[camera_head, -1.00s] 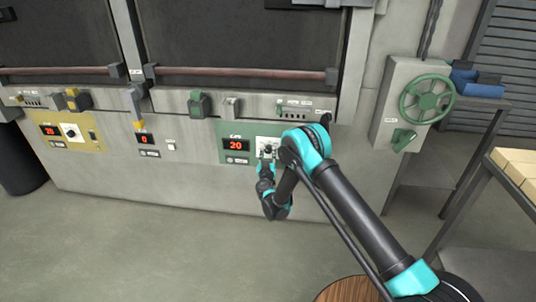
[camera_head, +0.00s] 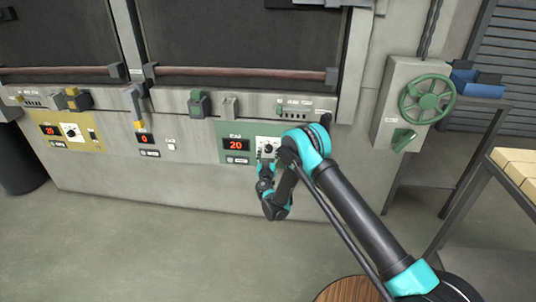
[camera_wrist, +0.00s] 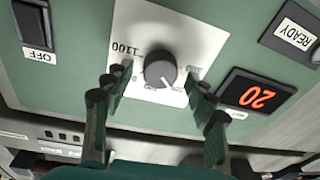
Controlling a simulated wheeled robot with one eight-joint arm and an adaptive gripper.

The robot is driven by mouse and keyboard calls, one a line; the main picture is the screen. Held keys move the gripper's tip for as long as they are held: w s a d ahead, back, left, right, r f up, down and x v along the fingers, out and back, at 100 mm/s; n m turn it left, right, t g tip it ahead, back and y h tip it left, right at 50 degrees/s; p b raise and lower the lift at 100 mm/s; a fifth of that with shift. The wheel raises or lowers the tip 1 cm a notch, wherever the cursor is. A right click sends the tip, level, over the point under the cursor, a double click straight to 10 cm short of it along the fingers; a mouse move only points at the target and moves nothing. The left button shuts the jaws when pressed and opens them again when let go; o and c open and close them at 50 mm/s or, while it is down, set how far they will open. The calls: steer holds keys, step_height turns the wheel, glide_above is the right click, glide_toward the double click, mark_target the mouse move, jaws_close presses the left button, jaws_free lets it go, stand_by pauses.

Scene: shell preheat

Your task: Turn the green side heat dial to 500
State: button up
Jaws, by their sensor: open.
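The green side heat dial (camera_wrist: 160,70) is a dark round knob on a white scale plate (camera_wrist: 185,28) set in a green panel. In the wrist view "1100" is printed left of the dial; the other scale marks are too small or covered to read. The red display (camera_wrist: 257,93) reads 20, and it also shows in the head view (camera_head: 236,145). My gripper (camera_wrist: 157,85) is open, with one finger on each side of the dial; I cannot tell if either finger touches it. In the head view my arm partly hides the dial plate.
A dark switch marked OFF (camera_wrist: 33,24) and a READY lamp (camera_wrist: 292,32) flank the dial on the green panel. A yellow panel (camera_head: 95,134) with its own dial is at the left. A green handwheel (camera_head: 427,99) is at the right. The floor in front is clear.

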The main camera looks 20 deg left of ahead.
mark_target(269, 130)
step_height(269, 130, up, 10)
stand_by(0.6)
